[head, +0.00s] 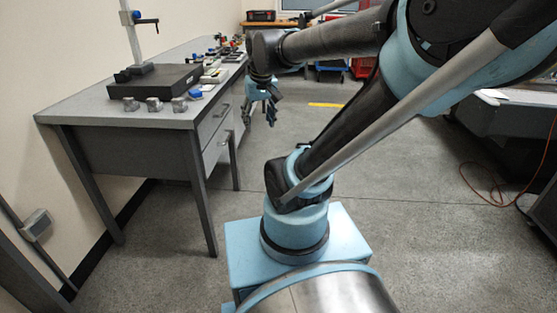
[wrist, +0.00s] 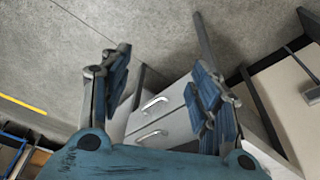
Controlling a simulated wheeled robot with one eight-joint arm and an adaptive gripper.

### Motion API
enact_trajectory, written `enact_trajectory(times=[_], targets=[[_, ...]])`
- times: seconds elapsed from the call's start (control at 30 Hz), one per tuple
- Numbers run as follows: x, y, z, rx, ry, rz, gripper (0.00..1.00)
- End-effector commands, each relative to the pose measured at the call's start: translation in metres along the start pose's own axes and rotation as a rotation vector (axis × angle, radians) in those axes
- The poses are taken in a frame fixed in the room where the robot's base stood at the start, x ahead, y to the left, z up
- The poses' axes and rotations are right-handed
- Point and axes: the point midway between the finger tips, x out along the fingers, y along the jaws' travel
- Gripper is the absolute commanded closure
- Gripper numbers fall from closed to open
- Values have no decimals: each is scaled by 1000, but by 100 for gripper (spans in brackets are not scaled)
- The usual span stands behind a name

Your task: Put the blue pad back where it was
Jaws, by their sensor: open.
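A small blue item (head: 195,93) lies on the grey bench top, near its front edge, just right of the metal blocks. It is too small for me to tell whether it is the blue pad. My gripper (head: 261,117) hangs in front of the bench's right part, fingers pointing down, apart from the bench top. In the wrist view my gripper (wrist: 162,78) is open, with nothing between its blue-padded fingers. Beyond them are the drawer fronts (wrist: 165,112) and the floor. No loose pad shows in the wrist view.
The grey bench (head: 85,103) stands along the left wall. It carries a black plate (head: 155,80) with a stand, several metal blocks (head: 153,104) and small tools farther back. Open floor (head: 370,165) lies right of it. An orange cable (head: 485,185) lies at the far right.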

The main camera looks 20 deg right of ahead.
Motion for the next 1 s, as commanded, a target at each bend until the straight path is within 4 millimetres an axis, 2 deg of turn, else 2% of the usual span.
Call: enact_trajectory(times=[0.03, 0.2, 0.33, 0.4, 0.57, 1.0], targets=[[9, 4, 20, 18, -7, 5, 43], [37, 14, 78, 71, -34, 19, 43], [54, 17, 109, 101, -49, 27, 43], [61, 25, 121, 113, -55, 30, 43], [67, 26, 131, 123, -60, 32, 43], [67, 26, 131, 122, -60, 32, 43]])
